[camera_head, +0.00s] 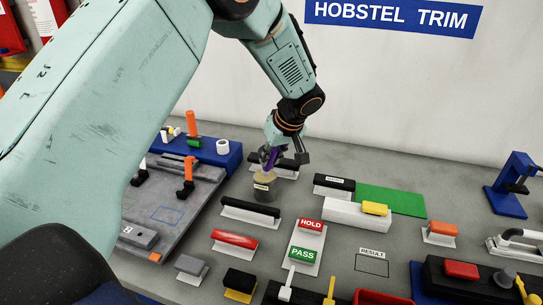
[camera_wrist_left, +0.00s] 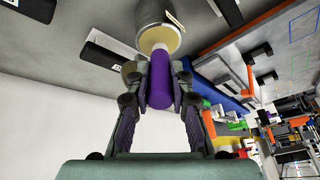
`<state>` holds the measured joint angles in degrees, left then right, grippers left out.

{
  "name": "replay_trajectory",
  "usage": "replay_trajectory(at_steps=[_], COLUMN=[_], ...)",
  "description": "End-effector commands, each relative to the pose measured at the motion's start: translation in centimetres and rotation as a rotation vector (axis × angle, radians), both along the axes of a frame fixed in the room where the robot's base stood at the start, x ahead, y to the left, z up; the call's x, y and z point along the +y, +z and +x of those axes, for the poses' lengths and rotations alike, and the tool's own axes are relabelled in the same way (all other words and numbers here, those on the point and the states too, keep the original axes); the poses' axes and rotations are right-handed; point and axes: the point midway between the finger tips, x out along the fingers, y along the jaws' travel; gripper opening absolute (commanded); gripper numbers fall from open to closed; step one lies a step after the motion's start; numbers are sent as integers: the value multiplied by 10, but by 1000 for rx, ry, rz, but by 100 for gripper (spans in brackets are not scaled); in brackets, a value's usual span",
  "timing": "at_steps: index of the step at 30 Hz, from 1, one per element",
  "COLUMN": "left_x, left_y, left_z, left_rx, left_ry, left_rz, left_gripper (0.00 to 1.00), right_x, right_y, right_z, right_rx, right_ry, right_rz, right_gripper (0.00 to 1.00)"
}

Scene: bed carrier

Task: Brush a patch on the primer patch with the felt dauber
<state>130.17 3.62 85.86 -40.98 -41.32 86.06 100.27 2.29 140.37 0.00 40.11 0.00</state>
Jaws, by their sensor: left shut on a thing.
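My left gripper (camera_head: 272,158) is shut on the purple handle of the felt dauber (camera_wrist_left: 160,85). Below the handle a pale neck meets a yellowish disc on a grey, labelled pot (camera_head: 264,187). In the left wrist view the pot (camera_wrist_left: 167,12) is at the top, in line with the handle. Whether the dauber's tip is inside the pot is hidden. A thin blue rectangle outline (camera_head: 167,215) on the grey panel at left may be the primer patch; no label shows. My right gripper is not in view.
The grey panel (camera_head: 190,213) carries upright orange-handled tools (camera_head: 187,172). Black-handled (camera_head: 250,210) and red-handled (camera_head: 235,240) blocks stand near the pot. A HOLD and PASS board (camera_head: 305,262), a green mat (camera_head: 400,200) and a blue stand (camera_head: 510,185) lie to the right.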

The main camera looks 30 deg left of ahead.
Motion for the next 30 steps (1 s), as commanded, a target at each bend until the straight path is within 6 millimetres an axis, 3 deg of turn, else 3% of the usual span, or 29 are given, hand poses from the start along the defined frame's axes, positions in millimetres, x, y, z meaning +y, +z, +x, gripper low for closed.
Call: replay_trajectory(at_steps=[30], left_x=[0], left_y=[-8], left_z=[0], left_rx=[1], left_ry=[1], left_rz=[0], left_gripper=[0], right_x=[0], right_y=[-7], right_z=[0], right_rx=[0], right_ry=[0], right_rz=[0], right_gripper=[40])
